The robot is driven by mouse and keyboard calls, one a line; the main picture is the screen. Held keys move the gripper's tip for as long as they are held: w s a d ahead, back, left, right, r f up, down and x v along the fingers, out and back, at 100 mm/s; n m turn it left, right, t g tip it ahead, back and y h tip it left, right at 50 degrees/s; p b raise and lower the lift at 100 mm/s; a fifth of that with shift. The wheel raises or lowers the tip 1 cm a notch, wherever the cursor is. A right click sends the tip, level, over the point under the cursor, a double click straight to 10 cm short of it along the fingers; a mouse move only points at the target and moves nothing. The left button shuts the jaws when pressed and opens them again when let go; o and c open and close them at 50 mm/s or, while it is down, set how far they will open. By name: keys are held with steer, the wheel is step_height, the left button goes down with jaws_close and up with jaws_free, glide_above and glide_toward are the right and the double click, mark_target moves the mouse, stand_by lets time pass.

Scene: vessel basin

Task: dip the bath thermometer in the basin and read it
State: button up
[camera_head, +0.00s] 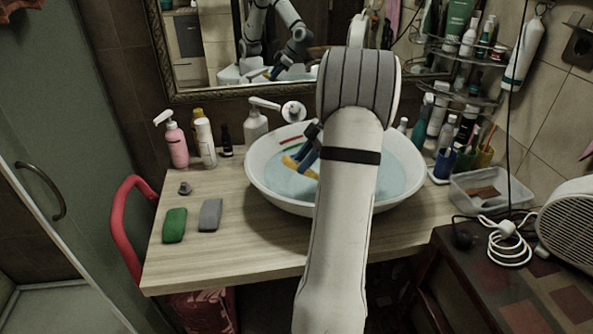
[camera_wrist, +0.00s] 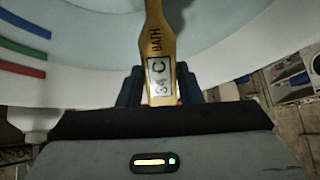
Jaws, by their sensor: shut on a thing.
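The bath thermometer (camera_wrist: 155,38) is a yellow paddle marked BATH, with a small display that appears to read 34 C. My gripper (camera_wrist: 158,88) is shut on it, with dark blue fingers on both sides. In the head view the thermometer (camera_head: 291,163) shows yellow beside my gripper (camera_head: 306,154), over the basin's left half. The white round basin (camera_head: 262,188) holds pale blue water (camera_head: 398,180). The thermometer's far end runs out of the wrist view, and I cannot tell how deep it is in the water. My arm hides the basin's middle.
Red, green and blue bars (camera_wrist: 22,48) mark the basin's inner wall. A white faucet (camera_head: 292,111) stands behind. Left on the counter are a pink bottle (camera_head: 177,144), a green sponge (camera_head: 174,225) and a grey block (camera_head: 210,214). A clear tray (camera_head: 508,205) stands right.

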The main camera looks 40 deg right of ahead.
mark_target(299, 163)
steer(key=shift+a, duration=0.15)
steer(key=shift+w+a+b, duration=0.25)
steer(key=shift+a+b, duration=0.15)
steer(key=shift+d, duration=0.15)
stand_by(0.4)
steer(key=shift+s+d, duration=0.3)
steer(key=shift+d, duration=0.1)
steer(key=shift+w+a+b, duration=0.1)
steer(key=shift+a+b, duration=0.05)
steer(key=shift+b, duration=0.15)
steer(key=shift+w+a+b, duration=0.2)
steer(key=shift+a+b, duration=0.1)
steer(key=shift+a, duration=0.1)
step_height(299, 163, up, 11)
steer(key=p, duration=0.5)
steer(key=shift+p, duration=0.35)
steer(key=shift+r, duration=0.15)
stand_by(1.1)
